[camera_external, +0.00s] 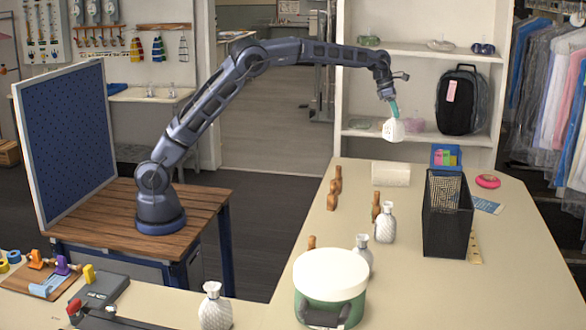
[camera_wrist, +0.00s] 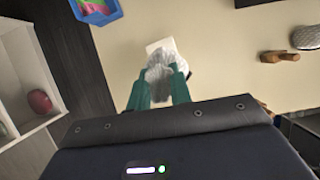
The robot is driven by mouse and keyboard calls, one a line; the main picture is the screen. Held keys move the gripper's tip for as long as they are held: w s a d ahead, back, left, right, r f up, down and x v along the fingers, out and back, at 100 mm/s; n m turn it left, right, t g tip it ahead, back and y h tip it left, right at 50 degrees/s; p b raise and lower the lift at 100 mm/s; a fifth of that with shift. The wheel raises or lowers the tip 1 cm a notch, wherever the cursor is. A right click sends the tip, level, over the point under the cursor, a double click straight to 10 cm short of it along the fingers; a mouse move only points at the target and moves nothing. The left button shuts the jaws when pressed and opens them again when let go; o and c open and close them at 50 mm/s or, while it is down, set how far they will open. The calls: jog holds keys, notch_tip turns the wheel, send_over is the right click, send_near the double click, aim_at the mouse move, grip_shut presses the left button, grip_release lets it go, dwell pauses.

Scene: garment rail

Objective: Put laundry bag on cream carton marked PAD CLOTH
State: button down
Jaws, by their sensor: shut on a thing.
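My gripper (camera_external: 394,110) is at the end of my outstretched arm, above the far end of the cream table. Its green fingers are shut on a small white bag (camera_external: 393,130), taken as the laundry bag, which hangs below them in the air. In the wrist view the bag (camera_wrist: 160,72) sits between the fingers. The cream carton (camera_external: 391,174) lies on the table below the bag, apart from it in the external view. In the wrist view the carton (camera_wrist: 160,45) shows just beyond the bag, partly hidden by it. Its marking is not readable.
A blue bin (camera_external: 446,157) and a black mesh basket (camera_external: 447,215) stand right of the carton. Brown wooden pieces (camera_external: 333,190) and white bottles (camera_external: 385,223) stand nearer the camera. A lidded pot (camera_external: 331,285) is at the front. Shelves rise behind the table.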

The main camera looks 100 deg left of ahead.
aim_at(393, 137)
notch_tip(393, 137, down, 11)
jog(key=shift+r, duration=0.1)
dwell(0.4)
jog(key=shift+f, duration=0.2)
jog(key=c, duration=1.3)
grip_release()
